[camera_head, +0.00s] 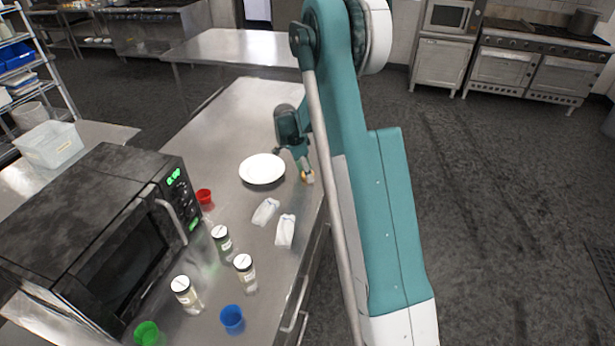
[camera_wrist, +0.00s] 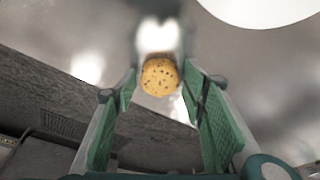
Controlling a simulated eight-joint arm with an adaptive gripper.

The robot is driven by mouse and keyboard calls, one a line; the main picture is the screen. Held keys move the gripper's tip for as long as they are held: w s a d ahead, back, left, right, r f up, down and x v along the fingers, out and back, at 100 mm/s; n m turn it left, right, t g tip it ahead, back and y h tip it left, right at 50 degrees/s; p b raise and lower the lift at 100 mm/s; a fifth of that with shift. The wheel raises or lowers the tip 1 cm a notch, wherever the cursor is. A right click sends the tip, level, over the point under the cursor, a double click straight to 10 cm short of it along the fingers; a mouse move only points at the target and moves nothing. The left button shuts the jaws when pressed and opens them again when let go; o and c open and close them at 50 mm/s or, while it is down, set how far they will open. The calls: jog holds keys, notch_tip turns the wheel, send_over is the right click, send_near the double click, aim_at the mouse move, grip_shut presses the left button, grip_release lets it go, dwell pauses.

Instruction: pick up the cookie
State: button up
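The cookie (camera_wrist: 160,77) is round, golden and dark-speckled. In the wrist view it sits between the tips of my gripper's green fingers (camera_wrist: 159,84). The fingers are spread, with a narrow gap seeming to show on each side of the cookie; contact is hard to judge. In the head view my gripper (camera_head: 303,168) is low over the right edge of the steel counter, just right of the white plate. A small yellowish patch of the cookie (camera_head: 309,178) shows at its tip. The arm and gripper hide part of this area.
The white plate (camera_head: 262,169) lies on the counter (camera_head: 250,110). Two white cloth-like pieces (camera_head: 265,212) (camera_head: 285,230) lie nearer. Several jars, a red cup (camera_head: 205,198), a blue cup (camera_head: 232,319) and a green cup (camera_head: 147,334) stand by the microwave (camera_head: 110,240). The counter's far part is clear.

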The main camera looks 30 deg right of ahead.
jog(key=c, duration=0.5)
jog(key=shift+r, duration=0.1)
jog(key=shift+r, duration=4.9)
